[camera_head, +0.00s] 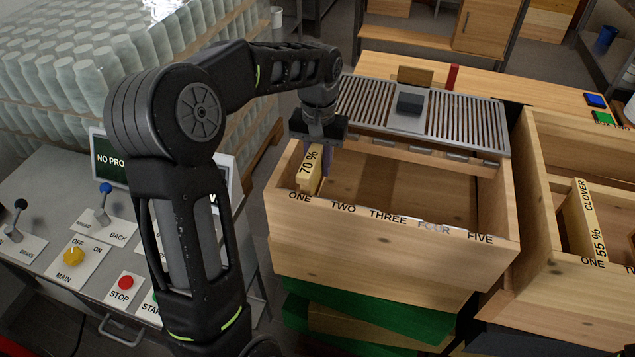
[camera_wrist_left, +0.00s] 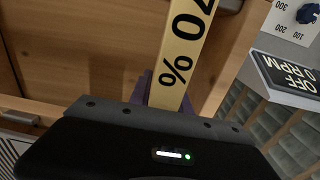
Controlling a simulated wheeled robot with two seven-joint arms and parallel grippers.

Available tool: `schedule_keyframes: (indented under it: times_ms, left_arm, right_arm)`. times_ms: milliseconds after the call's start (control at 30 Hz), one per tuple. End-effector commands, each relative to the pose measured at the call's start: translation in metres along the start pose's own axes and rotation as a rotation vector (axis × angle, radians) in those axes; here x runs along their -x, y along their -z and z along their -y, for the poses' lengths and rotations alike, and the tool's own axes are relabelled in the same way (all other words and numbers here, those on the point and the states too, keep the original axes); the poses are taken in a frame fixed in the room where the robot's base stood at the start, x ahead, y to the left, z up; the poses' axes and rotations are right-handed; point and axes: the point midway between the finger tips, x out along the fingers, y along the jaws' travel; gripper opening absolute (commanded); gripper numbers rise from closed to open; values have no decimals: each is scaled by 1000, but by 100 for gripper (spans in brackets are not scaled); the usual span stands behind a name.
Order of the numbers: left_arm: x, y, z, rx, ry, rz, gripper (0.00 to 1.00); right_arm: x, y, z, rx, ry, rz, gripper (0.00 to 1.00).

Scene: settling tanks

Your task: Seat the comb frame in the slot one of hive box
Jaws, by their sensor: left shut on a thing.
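The comb frame (camera_head: 309,172) is a pale wooden bar marked "70 %". In the head view it stands inside the hive box (camera_head: 385,250), at the left end by the label ONE. My left gripper (camera_head: 318,140) is over it from above and shut on it. The left wrist view shows the frame's top bar (camera_wrist_left: 186,45) running up from the gripper (camera_wrist_left: 165,95), close to the box's wooden wall. The box front carries labels ONE to FIVE; the rest of its inside looks empty. Whether the frame rests on the box's ledge is hidden. My right gripper is not in view.
A slatted metal rack (camera_head: 465,122) lies behind the box opening. A second wooden box (camera_head: 560,130) at the right holds a frame marked "CLOVER 55 %" (camera_head: 582,225). A control panel (camera_head: 75,235) with levers and buttons stands at the left. Crates of jars (camera_head: 60,70) stand behind it.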

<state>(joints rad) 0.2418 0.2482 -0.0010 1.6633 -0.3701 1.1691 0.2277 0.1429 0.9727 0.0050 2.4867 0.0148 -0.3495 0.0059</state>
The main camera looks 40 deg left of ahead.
Motion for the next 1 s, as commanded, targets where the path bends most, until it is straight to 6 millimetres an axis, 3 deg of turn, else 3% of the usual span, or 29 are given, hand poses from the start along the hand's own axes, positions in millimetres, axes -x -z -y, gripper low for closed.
schedule_keyframes:
  times_ms: [267,600,1000]
  left_arm:
    - [1,0,0,0,-1,-3,0]
    - [-43,1,0,2,0,-1,0]
    - [-44,1,0,1,-1,-2,0]
  right_arm:
    - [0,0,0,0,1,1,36]
    - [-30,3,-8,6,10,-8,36]
    - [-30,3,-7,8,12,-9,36]
